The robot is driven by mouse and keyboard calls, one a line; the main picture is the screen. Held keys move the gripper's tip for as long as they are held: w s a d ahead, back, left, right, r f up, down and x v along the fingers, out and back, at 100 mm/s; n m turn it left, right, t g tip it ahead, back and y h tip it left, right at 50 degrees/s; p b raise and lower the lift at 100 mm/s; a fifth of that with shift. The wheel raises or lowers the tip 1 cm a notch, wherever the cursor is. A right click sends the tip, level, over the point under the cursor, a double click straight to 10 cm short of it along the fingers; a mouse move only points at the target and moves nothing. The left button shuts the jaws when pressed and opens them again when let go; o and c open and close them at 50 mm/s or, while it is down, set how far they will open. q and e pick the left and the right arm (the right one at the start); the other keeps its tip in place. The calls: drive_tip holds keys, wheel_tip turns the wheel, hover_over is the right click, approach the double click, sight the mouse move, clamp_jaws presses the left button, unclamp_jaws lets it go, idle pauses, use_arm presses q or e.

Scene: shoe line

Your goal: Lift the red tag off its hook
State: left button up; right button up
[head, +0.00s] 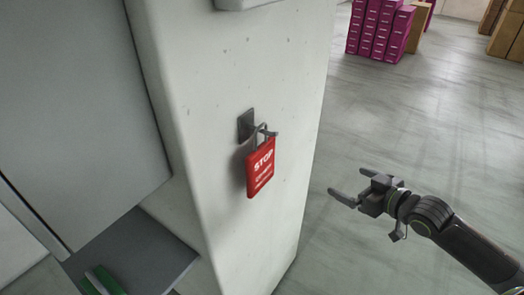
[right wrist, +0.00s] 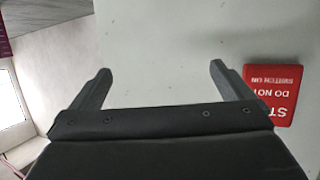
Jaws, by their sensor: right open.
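The red tag (head: 261,169) with white STOP lettering hangs by its loop from a dark hook (head: 247,126) on the face of a pale pillar. In the right wrist view the tag (right wrist: 272,95) appears upside down at the right edge, beside the fingers and not between them. My right gripper (head: 352,184) is open and empty, to the right of the tag and apart from it. In the right wrist view its two spread fingers (right wrist: 160,82) face the bare pillar surface. The hook is not visible in that view. My left gripper is not in view.
The pale pillar (head: 225,215) has a corner edge on its left. A grey shelf (head: 135,254) with a green item (head: 104,281) is at the lower left. Magenta boxes (head: 378,28) and brown cartons (head: 508,35) stand far back. The floor (head: 430,115) right of the pillar is clear.

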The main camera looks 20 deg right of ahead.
drive_tip(key=s+a+r+n+y+p, duration=0.2)
drive_tip(key=s+a+r+n+y, duration=0.15)
drive_tip(key=a+r, duration=0.55)
drive_tip(key=g+y+b, duration=0.2)
drive_tip(key=b, duration=0.4)
approach(264, 165)
drive_tip(key=shift+n+h, duration=0.25)
drive_tip(key=shift+n, duration=0.1)
drive_tip(key=shift+r+x, duration=0.15)
drive_tip(key=shift+x, duration=1.25)
drive_tip(key=shift+r+x, duration=0.1)
drive_tip(key=shift+x, duration=1.3)
drive_tip(key=shift+w+a+f+p, duration=0.2)
drive_tip(key=shift+w+a+p, duration=0.3)
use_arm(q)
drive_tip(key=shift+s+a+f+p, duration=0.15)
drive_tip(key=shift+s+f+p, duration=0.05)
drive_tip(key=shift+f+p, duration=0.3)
use_arm(e)
drive_tip(key=shift+x, duration=2)
drive_tip(key=shift+s+f, duration=0.1)
drive_tip(key=shift+f, duration=0.1)
drive_tip(key=c, duration=0.7)
